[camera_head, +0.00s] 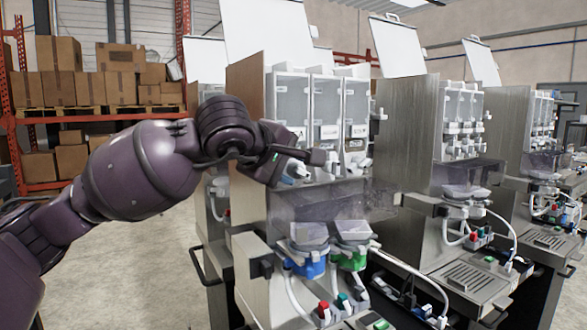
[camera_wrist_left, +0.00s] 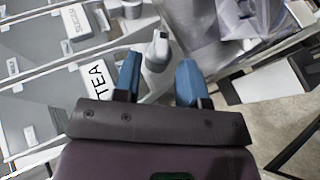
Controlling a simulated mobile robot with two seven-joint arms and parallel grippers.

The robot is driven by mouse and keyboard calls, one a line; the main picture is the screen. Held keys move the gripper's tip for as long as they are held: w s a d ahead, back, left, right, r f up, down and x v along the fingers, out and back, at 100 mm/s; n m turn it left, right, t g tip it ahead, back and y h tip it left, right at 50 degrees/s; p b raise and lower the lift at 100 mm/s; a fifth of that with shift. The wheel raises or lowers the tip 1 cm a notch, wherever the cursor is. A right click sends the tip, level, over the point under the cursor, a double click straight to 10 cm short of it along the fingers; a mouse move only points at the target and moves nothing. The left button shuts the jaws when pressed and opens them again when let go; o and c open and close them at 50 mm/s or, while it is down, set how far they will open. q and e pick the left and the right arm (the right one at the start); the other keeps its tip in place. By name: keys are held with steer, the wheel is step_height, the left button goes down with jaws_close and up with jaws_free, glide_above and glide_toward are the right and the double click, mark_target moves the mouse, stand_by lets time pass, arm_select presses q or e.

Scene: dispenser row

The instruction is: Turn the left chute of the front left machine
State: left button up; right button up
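The front left machine (camera_head: 253,187) has a row of three clear canisters with white fronts, the left canister (camera_head: 288,101) closest to my left arm. My left gripper (camera_head: 293,173) is just below the left canister and hides its chute in the head view. In the left wrist view, my left gripper (camera_wrist_left: 157,78) has its two blue fingertips apart and empty. A white chute (camera_wrist_left: 157,50) lies just beyond the tips, in line with the gap between them. A "TEA" label (camera_wrist_left: 97,79) is beside the left fingertip. My right gripper is not in view.
A clear hopper (camera_head: 320,203) sits below the canisters, over blue and green units (camera_head: 306,267). A second machine (camera_head: 402,150) stands to the right. Shelves with cardboard boxes (camera_head: 108,85) stand behind. Open floor lies at the lower left.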

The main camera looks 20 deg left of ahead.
arm_select(q)
steer(key=shift+x, duration=1.05)
